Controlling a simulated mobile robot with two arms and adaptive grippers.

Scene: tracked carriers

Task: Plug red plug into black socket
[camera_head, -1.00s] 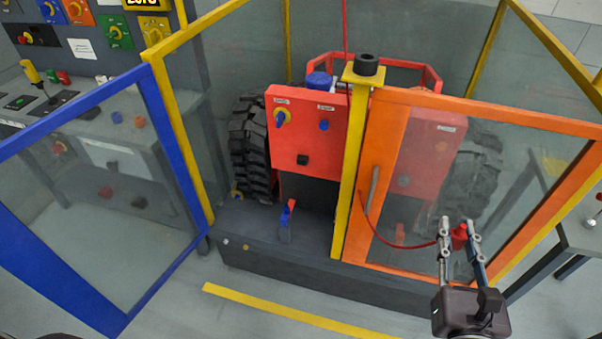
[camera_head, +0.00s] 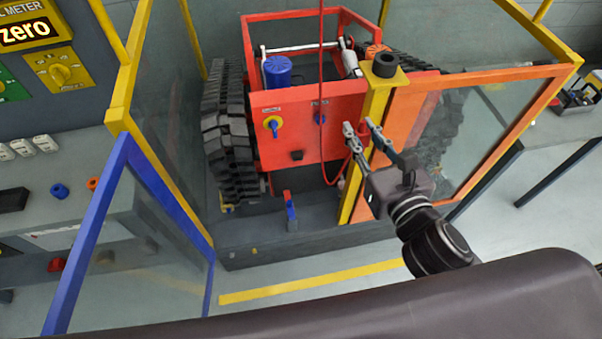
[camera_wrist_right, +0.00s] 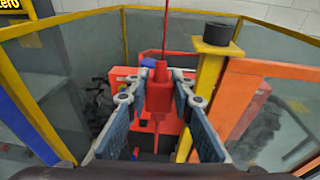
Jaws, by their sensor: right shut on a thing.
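My right gripper (camera_head: 360,128) is shut on the red plug (camera_wrist_right: 158,92), which sits between its two fingers in the right wrist view. A red cable (camera_head: 321,60) hangs from above and loops towards the gripper. The gripper is in front of the yellow post (camera_head: 357,190), beside the right edge of the red panel. A small black fitting (camera_head: 296,155) is low on that panel, left of the gripper and apart from it. A black cylinder (camera_head: 385,65) with a hole in its top stands on the post; I cannot tell which is the socket. My left gripper is not visible.
A tracked red carrier (camera_head: 262,25) stands inside a glazed enclosure. The orange-framed door (camera_head: 480,75) is at right, the blue-framed door (camera_head: 155,175) at left. A console is at far left.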

